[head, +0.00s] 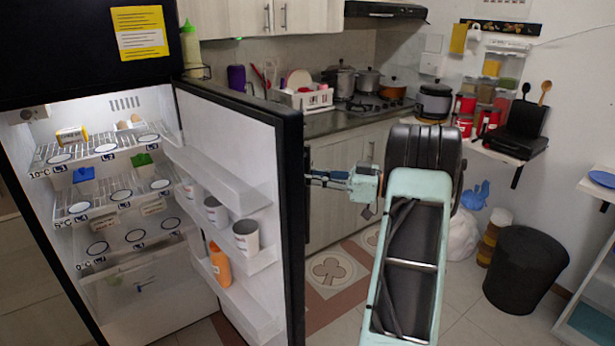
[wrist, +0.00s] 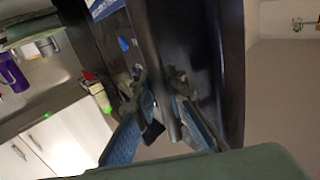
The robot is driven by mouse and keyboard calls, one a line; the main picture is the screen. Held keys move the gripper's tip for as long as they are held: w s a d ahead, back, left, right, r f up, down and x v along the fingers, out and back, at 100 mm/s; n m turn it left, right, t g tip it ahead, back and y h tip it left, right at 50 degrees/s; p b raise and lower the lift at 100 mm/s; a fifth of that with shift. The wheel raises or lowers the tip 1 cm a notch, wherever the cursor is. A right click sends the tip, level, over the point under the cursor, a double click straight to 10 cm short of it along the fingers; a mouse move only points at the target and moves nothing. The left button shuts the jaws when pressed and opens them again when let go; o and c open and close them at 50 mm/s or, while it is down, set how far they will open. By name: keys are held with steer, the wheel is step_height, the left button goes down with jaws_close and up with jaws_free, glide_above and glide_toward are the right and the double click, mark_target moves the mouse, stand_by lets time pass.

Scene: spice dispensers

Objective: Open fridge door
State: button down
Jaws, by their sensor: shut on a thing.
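The black fridge (head: 55,45) stands at the left in the head view. Its lower door (head: 293,220) is swung wide open, showing the white inner side with shelves and the lit interior. My gripper (head: 312,178) is at the outer face of this door, and its fingertips are partly hidden by the door's edge. In the wrist view my gripper (wrist: 158,88) has its blue fingers on either side of a dark upright bar (wrist: 166,112), which looks like the door handle. It is shut on that bar.
Door shelves hold white cups (head: 246,236) and an orange bottle (head: 220,264). Wire shelves (head: 110,190) inside carry a few items. A counter (head: 330,124) with pots stands behind the door. A black bin (head: 525,268) is at the right. Tiled floor is clear beyond the door.

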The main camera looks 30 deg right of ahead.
steer(key=shift+w+a+r, duration=0.1)
steer(key=shift+r, duration=0.1)
steer(key=c, duration=2)
jaws_free()
steer(key=shift+o, duration=0.3)
steer(key=shift+f, duration=0.15)
steer(key=v, duration=1.2)
